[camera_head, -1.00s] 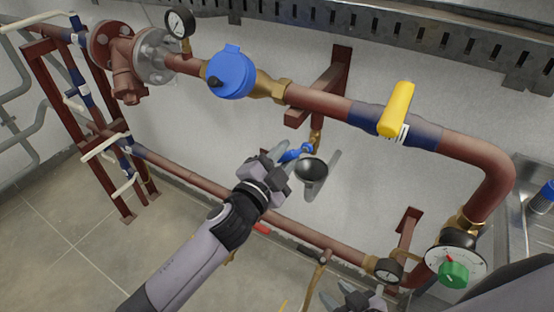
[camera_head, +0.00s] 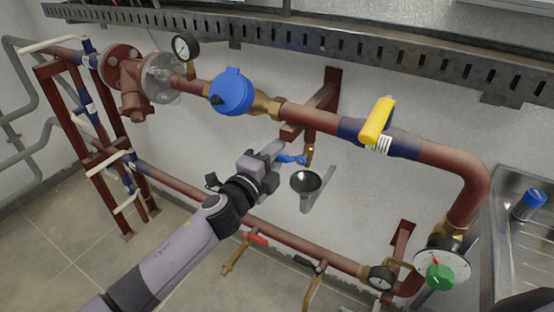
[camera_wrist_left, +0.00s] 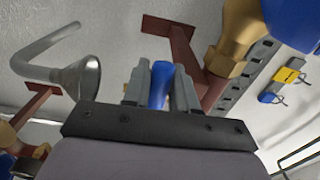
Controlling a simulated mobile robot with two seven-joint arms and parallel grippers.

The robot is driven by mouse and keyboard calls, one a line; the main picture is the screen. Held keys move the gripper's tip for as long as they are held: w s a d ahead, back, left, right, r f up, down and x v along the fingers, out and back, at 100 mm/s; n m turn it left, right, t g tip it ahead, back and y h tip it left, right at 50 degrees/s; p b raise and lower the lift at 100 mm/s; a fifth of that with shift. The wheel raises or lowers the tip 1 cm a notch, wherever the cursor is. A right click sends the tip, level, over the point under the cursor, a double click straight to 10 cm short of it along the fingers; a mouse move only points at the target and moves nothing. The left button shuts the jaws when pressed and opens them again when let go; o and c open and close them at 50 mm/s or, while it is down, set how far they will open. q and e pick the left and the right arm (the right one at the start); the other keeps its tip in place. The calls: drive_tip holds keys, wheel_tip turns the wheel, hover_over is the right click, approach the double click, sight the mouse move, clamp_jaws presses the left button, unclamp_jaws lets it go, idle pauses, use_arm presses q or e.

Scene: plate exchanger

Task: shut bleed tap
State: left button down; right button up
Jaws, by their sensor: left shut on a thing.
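The bleed tap has a blue lever (camera_head: 292,159) and a small brass body (camera_head: 310,152). It hangs under the upper red-brown pipe, above a dark funnel (camera_head: 305,183). The lever points left from the body. My left gripper (camera_head: 274,152) reaches it from the lower left and is shut on the lever's end. In the left wrist view the blue lever (camera_wrist_left: 160,84) stands between the two fingers. My right gripper does not show clearly in any view now.
A blue-capped meter (camera_head: 232,92) and a yellow handle (camera_head: 378,120) sit on the upper pipe (camera_head: 325,119). The lower pipe (camera_head: 205,197) has a red-handled tap (camera_head: 254,239). A dial with a green knob (camera_head: 440,276) is at lower right. The wall around the funnel is bare.

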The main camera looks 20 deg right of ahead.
use_arm(q)
drive_tip(key=shift+r+m, duration=0.15)
drive_tip(key=shift+m, duration=0.15)
drive_tip(key=c, duration=1)
unclamp_jaws()
drive_tip(key=shift+r, duration=0.15)
